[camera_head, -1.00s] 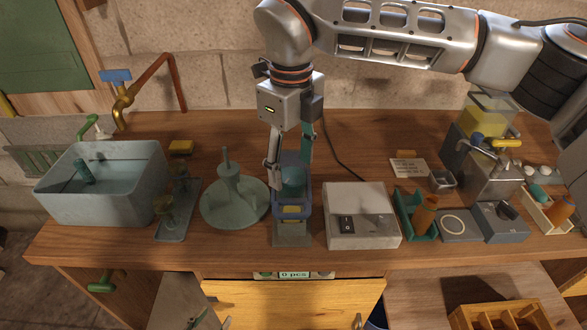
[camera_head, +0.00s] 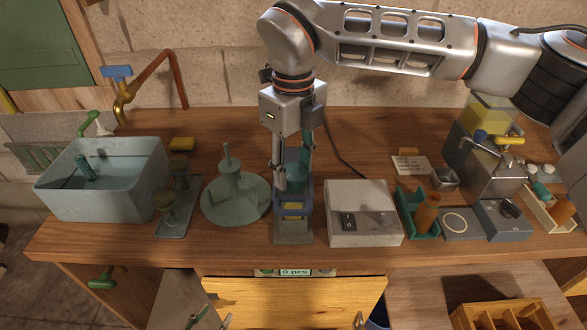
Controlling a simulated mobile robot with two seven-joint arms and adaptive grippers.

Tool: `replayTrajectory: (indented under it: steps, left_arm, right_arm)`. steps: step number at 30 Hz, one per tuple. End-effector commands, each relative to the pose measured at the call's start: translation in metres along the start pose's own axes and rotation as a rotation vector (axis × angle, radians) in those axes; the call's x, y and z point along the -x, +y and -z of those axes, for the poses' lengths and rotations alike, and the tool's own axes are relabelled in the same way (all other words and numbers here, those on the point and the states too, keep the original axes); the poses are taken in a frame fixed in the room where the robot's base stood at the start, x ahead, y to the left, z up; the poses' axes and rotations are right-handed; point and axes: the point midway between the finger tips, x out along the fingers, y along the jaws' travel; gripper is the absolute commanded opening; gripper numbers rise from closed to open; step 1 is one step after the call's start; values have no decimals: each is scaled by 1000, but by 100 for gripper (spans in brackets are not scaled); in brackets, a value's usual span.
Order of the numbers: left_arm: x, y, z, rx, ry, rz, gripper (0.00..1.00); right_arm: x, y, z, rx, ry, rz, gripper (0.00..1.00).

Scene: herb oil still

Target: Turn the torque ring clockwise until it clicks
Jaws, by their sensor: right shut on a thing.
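A small press-like station with a blue frame and a grey base (camera_head: 293,235) stands at the front middle of the bench. A teal round piece (camera_head: 293,183), which looks like the torque ring, sits at its top, partly hidden by the fingers. My right gripper (camera_head: 292,184) comes down from above, upright, and is shut on this teal piece with one finger on each side. Any marks on the ring or a click position are too small to tell. My left gripper is not in view.
A green round stand with a post (camera_head: 235,199) is close on the left, and a white switch box (camera_head: 363,225) close on the right. A grey-blue basin (camera_head: 100,205) stands at far left. A grey metal machine (camera_head: 487,170) stands at right. The bench behind is mostly clear.

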Motion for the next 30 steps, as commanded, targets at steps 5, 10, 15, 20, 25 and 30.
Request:
replayTrajectory:
  steps: [5,10,15,20,25,30]
  left_arm:
    - [-10,3,-20,1,-11,-2,39]
    - [-12,4,-26,1,-15,-3,39]
    - [-12,4,-24,1,-12,-3,39]
    - [-11,3,-20,1,-6,-2,39]
    - [-11,3,-19,1,-4,-2,39]
    - [-11,3,-19,1,-4,-2,39]
  right_arm:
    - [-3,0,0,-171,-1,2,18]
    - [-1,0,0,-272,-1,2,18]
    - [0,0,0,-290,-1,1,18]
    - [0,0,0,-289,-1,1,18]
    - [0,0,0,-288,-1,1,56]
    - [0,0,0,-288,-1,1,56]
